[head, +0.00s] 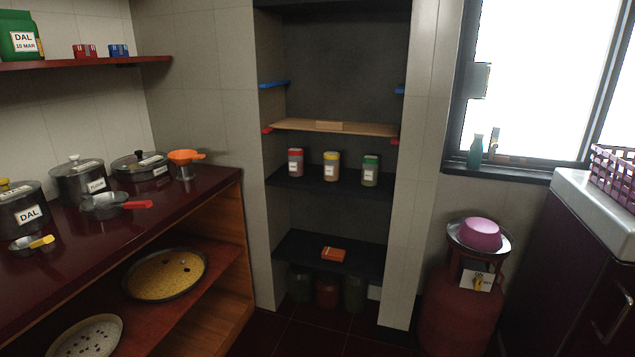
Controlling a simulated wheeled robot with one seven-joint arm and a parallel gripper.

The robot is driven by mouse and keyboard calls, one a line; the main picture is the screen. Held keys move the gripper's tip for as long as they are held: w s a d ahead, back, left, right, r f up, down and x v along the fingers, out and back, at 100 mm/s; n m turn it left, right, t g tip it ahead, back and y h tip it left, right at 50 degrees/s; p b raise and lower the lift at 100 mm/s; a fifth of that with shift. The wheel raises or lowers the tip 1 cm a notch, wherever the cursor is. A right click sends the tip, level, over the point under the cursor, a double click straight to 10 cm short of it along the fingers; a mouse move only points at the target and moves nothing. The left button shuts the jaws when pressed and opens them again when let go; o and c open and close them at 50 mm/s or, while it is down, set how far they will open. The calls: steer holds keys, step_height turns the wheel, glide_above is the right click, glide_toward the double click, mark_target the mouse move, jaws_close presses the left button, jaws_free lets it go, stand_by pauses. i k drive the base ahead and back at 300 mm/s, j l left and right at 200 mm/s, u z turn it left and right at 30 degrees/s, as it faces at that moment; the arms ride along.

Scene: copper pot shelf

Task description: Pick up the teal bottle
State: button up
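The teal bottle (475,151) stands upright on the dark window sill (497,172) at the right, against the bright window.
Below the sill stands a red gas cylinder (455,318) with a metal plate and purple bowl (482,233) on top. A white-topped counter (590,215) with a purple basket (614,175) is at the right. A shelf niche with jars (331,166) is in the middle. Dark floor (300,338) shows in front.

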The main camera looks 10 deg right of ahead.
mark_target(476, 148)
steer(key=i+j+z, duration=0.1)
steer(key=i, duration=0.5)
steer(key=i+j, duration=0.15)
steer(key=i, duration=0.45)
steer(key=i+z, duration=0.25)
steer(key=z, duration=0.15)
steer(key=i+j+z, duration=0.2)
steer(key=z, duration=0.25)
steer(key=i+j+z, duration=0.5)
steer(key=z, duration=0.35)
steer(key=i+j+z, duration=0.25)
steer(key=j+z, duration=0.2)
steer(key=j, duration=0.2)
steer(key=i+j+z, duration=0.25)
steer(key=k+j, duration=0.1)
